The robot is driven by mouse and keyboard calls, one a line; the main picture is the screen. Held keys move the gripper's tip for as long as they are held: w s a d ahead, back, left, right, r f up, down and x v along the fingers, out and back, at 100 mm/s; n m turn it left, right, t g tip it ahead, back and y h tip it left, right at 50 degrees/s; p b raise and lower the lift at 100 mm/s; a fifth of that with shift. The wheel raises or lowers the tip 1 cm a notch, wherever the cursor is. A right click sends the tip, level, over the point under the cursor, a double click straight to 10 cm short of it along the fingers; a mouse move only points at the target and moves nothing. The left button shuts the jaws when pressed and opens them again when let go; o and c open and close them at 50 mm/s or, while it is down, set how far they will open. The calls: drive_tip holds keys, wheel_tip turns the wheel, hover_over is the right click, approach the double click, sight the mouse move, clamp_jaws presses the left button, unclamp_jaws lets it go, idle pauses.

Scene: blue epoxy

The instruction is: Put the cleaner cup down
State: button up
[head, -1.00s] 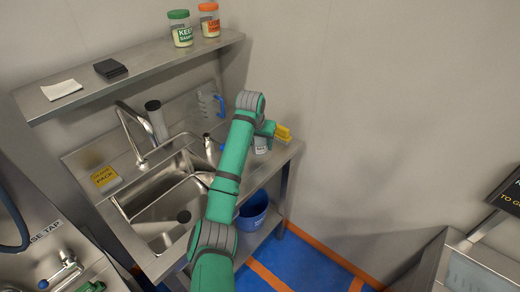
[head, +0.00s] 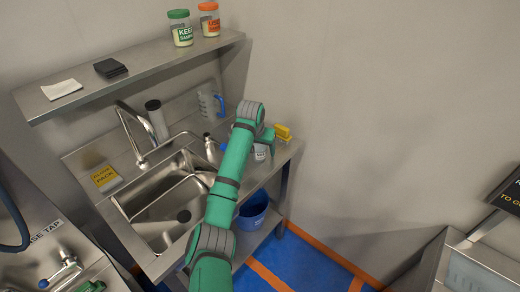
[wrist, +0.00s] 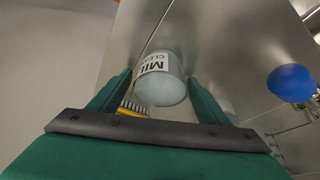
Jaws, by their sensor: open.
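The cleaner cup (wrist: 160,80) is a pale grey cup with a white label reading "MIL… CLEAN…" in the wrist view. In the head view the cup (head: 260,153) shows partly beside my arm, at the right end of the steel sink counter, and it appears to stand there. My gripper (wrist: 160,80) is open, with one green finger on each side of the cup, close to its walls. Whether a finger touches it I cannot tell. In the head view my gripper (head: 265,140) is mostly hidden by my own wrist.
A yellow brush (head: 283,132) lies right beside the cup, near the wall. The sink basin (head: 165,205) is to the left. A blue-handled jug (head: 208,104) stands behind. A blue ball-shaped item (wrist: 292,82) is at the right in the wrist view. A blue bucket (head: 252,212) sits below.

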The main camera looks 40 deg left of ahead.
drive_tip(key=shift+r, duration=0.15)
drive_tip(key=v, duration=1.2)
